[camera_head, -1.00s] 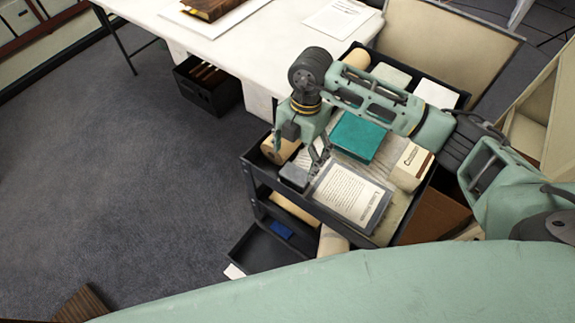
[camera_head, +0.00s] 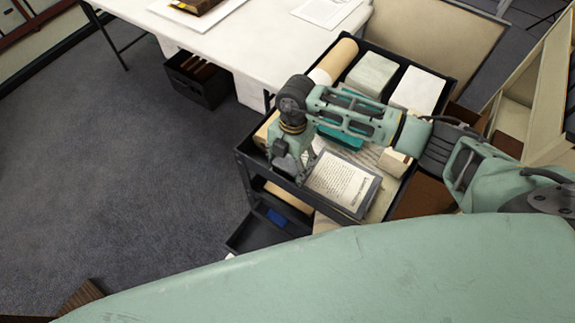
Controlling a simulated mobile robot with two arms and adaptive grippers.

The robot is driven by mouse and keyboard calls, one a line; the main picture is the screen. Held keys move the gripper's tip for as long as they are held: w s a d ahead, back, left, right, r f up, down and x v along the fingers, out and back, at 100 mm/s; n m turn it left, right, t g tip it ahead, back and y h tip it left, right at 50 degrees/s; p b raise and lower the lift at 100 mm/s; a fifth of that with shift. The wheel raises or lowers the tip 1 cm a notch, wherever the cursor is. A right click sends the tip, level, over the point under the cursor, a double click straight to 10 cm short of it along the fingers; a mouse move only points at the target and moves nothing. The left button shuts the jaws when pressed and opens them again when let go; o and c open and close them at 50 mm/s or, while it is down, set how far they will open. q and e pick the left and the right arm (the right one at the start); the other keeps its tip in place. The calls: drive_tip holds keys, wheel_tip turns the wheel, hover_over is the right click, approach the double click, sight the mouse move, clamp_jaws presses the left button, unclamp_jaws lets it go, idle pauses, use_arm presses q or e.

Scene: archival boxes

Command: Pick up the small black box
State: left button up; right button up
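My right gripper (camera_head: 296,172) points down at the front left corner of the top tray of a black cart (camera_head: 343,212). It is beside the left edge of a grey-framed printed sheet (camera_head: 343,183). A small dark box lay under this gripper a second ago; now the gripper and wrist hide it almost fully. I cannot tell whether the fingers touch it or are closed on it. My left gripper is not in view.
The cart's top also holds a teal box (camera_head: 345,140), pale boxes (camera_head: 371,75) and a tan roll (camera_head: 338,60). A blue item (camera_head: 276,217) lies on a lower shelf. A white table (camera_head: 240,45) stands behind, with a black bin (camera_head: 197,80) below. Floor at left is clear.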

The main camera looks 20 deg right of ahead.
drive_tip(key=c, duration=0.8)
drive_tip(key=shift+r, duration=0.15)
